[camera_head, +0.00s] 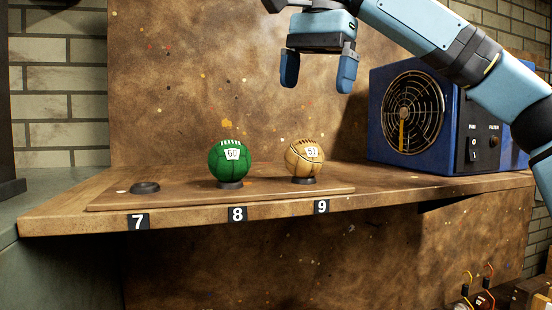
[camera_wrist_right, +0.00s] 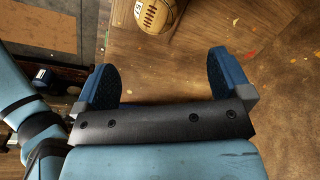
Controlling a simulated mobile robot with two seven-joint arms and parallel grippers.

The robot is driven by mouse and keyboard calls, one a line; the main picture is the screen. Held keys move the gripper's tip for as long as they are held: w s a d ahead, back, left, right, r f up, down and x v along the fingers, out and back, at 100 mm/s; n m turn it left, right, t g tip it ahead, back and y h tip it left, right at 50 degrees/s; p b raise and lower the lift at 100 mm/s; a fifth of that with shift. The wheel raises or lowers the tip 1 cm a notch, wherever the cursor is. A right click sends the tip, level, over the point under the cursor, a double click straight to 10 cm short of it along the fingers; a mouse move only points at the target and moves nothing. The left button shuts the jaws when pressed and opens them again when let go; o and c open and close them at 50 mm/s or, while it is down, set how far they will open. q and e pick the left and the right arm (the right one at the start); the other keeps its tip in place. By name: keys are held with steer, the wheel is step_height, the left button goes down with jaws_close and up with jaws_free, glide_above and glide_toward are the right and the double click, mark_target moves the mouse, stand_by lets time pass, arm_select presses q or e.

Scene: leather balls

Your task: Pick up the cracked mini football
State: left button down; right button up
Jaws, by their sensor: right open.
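A tan, cracked-looking mini football (camera_head: 304,157) with dark laces and a white tag sits on a small dark stand above label 9. It also shows at the top of the right wrist view (camera_wrist_right: 156,14), partly cut off by the frame edge. A green ball (camera_head: 230,160) with a white tag reading 60 sits on a stand above label 8. My right gripper (camera_head: 318,72) is open and empty, above the tan ball with its fingers pointing down. In the right wrist view the fingers (camera_wrist_right: 164,82) are wide apart with bare wood between them. My left gripper is not in view.
An empty dark stand (camera_head: 145,188) is above label 7 on the wooden shelf (camera_head: 75,213). A blue fan box (camera_head: 442,118) stands at the right of the shelf, near my right arm. A speckled brown panel (camera_head: 190,70) rises behind the balls.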

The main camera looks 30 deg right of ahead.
mark_target(305, 157)
steer(key=shift+s+f, duration=0.15)
steer(key=shift+f, duration=0.1)
steer(key=f, duration=0.1)
steer(key=s+f+b, duration=0.1)
steer(key=shift+s+a+f, duration=0.15)
steer(key=shift+f, duration=0.25)
steer(key=f, duration=0.1)
steer(key=w+f+b, duration=0.1)
steer(key=f, duration=0.2)
steer(key=shift+w, duration=0.25)
steer(key=shift+w+a+f, duration=0.1)
steer(key=shift+f, duration=0.6)
steer(key=f, duration=0.2)
steer(key=w+f, duration=0.1)
steer(key=f, duration=0.1)
steer(key=shift+w+a+f, duration=0.1)
steer(key=shift+a, duration=0.05)
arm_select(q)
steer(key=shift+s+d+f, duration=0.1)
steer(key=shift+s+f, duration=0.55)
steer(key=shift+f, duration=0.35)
arm_select(e)
steer(key=shift+c, duration=0.2)
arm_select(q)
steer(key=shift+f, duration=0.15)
arm_select(e)
steer(key=shift+a, duration=0.1)
steer(key=c, duration=1)
